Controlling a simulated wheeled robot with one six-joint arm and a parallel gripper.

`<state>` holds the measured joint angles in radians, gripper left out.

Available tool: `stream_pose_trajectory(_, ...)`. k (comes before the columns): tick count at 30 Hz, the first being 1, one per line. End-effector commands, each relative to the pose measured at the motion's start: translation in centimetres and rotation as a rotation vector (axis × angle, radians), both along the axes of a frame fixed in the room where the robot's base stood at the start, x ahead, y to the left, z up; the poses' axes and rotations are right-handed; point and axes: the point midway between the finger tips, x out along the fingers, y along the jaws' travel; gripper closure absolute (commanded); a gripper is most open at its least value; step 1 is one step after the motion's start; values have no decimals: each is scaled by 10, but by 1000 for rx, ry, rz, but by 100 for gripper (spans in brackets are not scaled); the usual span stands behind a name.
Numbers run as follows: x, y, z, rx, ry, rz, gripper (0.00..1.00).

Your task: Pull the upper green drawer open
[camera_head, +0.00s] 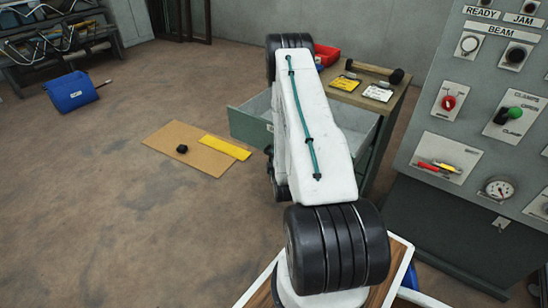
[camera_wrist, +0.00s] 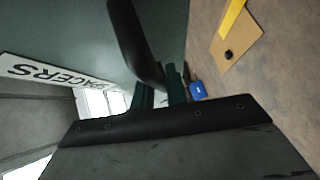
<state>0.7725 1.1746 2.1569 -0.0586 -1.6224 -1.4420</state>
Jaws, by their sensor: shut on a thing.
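The upper green drawer (camera_head: 250,120) stands pulled out from the wooden-topped cabinet (camera_head: 388,104), with its open inside showing on both sides of my arm in the head view. In the wrist view its dark green front (camera_wrist: 75,28) carries a white SPACERS label (camera_wrist: 55,80). A black curved handle (camera_wrist: 132,42) stands out from that front. My gripper (camera_wrist: 160,90) is shut on the handle, with its dark green fingers at the handle's near end. In the head view my arm hides the gripper and handle.
A tan board (camera_head: 190,150) with a yellow strip and small black object lies on the floor left of the drawer. A grey control panel (camera_head: 455,130) stands close on the right. Floor to the left is mostly clear.

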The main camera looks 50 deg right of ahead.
Motion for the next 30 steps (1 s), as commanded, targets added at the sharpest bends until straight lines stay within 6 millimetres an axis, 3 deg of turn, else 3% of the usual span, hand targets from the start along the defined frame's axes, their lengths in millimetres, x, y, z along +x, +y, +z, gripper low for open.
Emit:
stream_pose_trajectory(1,-2,-1,-1,2,3,-5,80)
stream_pose_trajectory(3,-2,-1,-1,2,3,-4,64)
stream_pose_trajectory(14,-4,4,0,1,2,-1,64)
stream_pose_trajectory(24,-46,39,7,3,4,-2,64)
stream_pose_trajectory(30,-59,50,10,1,2,-3,64)
